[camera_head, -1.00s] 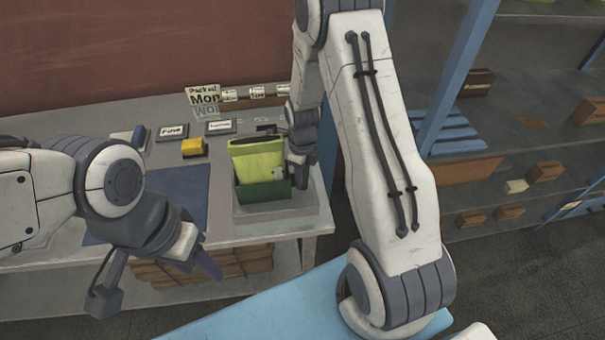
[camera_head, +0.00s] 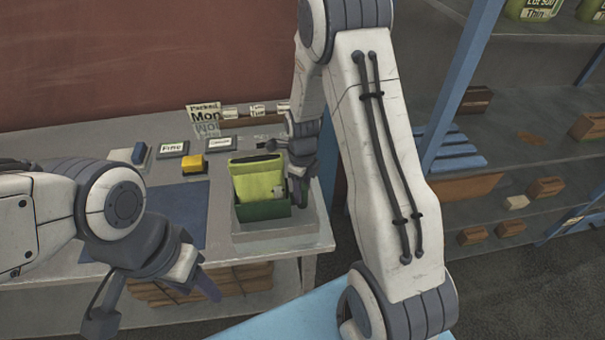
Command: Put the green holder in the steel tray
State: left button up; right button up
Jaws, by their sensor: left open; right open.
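The green holder (camera_head: 262,210) is a dark green box with a lighter yellow-green packet (camera_head: 256,181) standing in it. It sits inside the grey steel tray (camera_head: 283,230) at the right end of the table. My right gripper (camera_head: 296,193) is open at the right side of the holder and packet, pointing down; its fingertips are partly hidden, and I cannot tell whether they touch. My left gripper (camera_head: 158,296) is open and empty in front of the table's front edge, at lower left.
A dark blue mat (camera_head: 180,210) lies left of the tray. Behind it are a yellow block (camera_head: 191,165), labelled plates (camera_head: 172,149) and a small blue-and-white item (camera_head: 139,153). A sign (camera_head: 205,118) stands at the back. Shelves with boxes (camera_head: 545,187) are at right.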

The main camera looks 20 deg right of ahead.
notch_tip(320, 180, up, 10)
jog(key=shift+f+b, duration=0.1)
jog(key=shift+b, duration=0.75)
jog(key=shift+s+a+n, duration=0.2)
jog(key=shift+s+n, duration=0.05)
jog(key=shift+n, duration=0.45)
jog(key=s+a+r+n, duration=0.2)
jog(key=s+a+n, duration=0.4)
jog(key=n, duration=0.5)
jog(key=s+a+r+n, duration=0.2)
jog(key=s+a+n, duration=0.4)
jog(key=s+n, duration=0.3)
jog(key=s+a+r+n+y, duration=0.1)
jog(key=s+a+r+n, duration=0.2)
jog(key=n, duration=1.1)
jog(key=s+a, duration=0.3)
jog(key=s, duration=0.2)
